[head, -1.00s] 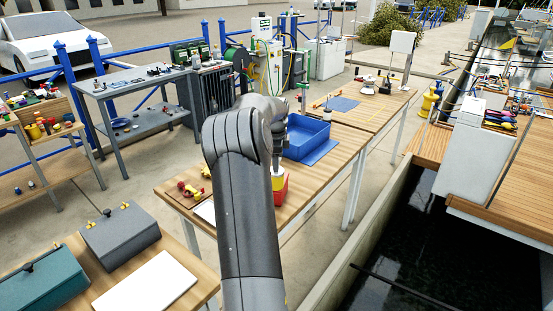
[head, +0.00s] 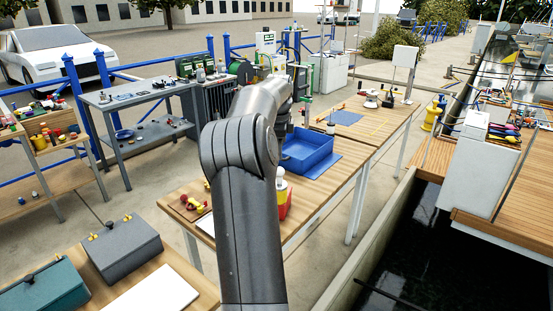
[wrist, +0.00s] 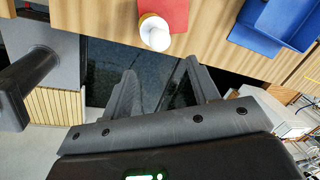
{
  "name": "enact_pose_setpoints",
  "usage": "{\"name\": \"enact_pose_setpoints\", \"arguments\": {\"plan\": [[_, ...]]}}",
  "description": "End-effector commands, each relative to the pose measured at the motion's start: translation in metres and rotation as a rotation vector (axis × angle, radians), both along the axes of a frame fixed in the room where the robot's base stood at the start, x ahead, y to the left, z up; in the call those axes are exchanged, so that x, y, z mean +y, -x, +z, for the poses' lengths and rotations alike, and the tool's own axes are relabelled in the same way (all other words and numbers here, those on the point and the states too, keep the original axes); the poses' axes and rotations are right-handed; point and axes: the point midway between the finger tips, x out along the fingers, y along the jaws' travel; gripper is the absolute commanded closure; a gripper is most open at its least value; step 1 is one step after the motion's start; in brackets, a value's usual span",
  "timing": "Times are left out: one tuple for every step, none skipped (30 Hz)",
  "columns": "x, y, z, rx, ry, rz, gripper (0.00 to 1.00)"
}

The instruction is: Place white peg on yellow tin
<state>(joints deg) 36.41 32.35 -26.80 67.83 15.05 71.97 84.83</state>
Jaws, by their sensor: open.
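The white peg (head: 281,174) shows upright just right of my arm in the head view. It also shows in the wrist view (wrist: 155,36), beyond my fingertips and apart from them. A narrow yellow rim (wrist: 147,16) shows under or beside it, probably the yellow tin; most of that is hidden. I cannot tell exactly how the peg rests on it. My gripper (wrist: 160,74) is open and empty, its fingers spread over the gap past the table edge.
A red container (head: 284,208) is right at the peg. A blue tray (head: 308,152) stands farther back on the wooden table (head: 333,190). Red and yellow small parts (head: 196,201) lie left of my arm. Dark water lies right of the quay edge.

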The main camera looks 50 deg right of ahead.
Motion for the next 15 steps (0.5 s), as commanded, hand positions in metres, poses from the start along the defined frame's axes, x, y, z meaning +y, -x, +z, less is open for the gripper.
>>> {"name": "enact_pose_setpoints", "arguments": {"plan": [[0.001, 0.000, 0.003, 0.000, 0.000, 0.000, 0.45], [0.001, 0.000, 0.004, 0.000, 0.000, 0.000, 0.45], [0.001, 0.001, 0.005, 0.000, 0.000, 0.000, 0.45], [0.001, 0.001, 0.005, 0.001, -0.001, 0.000, 0.45], [0.001, 0.001, 0.005, 0.001, -0.001, 0.000, 0.45], [0.001, 0.001, 0.006, 0.000, 0.000, 0.001, 0.45], [0.002, 0.000, 0.006, 0.000, 0.000, 0.004, 0.45], [0.004, 0.000, 0.007, -0.001, 0.000, 0.010, 0.45], [0.009, -0.001, 0.010, -0.005, 0.002, 0.026, 0.45], [0.014, -0.003, 0.012, -0.007, 0.002, 0.045, 0.45], [0.020, -0.004, 0.015, -0.011, 0.003, 0.068, 0.45], [0.032, -0.007, 0.020, -0.016, 0.006, 0.109, 0.45], [0.043, -0.008, 0.024, -0.022, 0.007, 0.147, 0.45], [0.055, -0.010, 0.029, -0.026, 0.009, 0.191, 0.45], [0.072, -0.012, 0.035, -0.034, 0.013, 0.255, 0.45]]}}
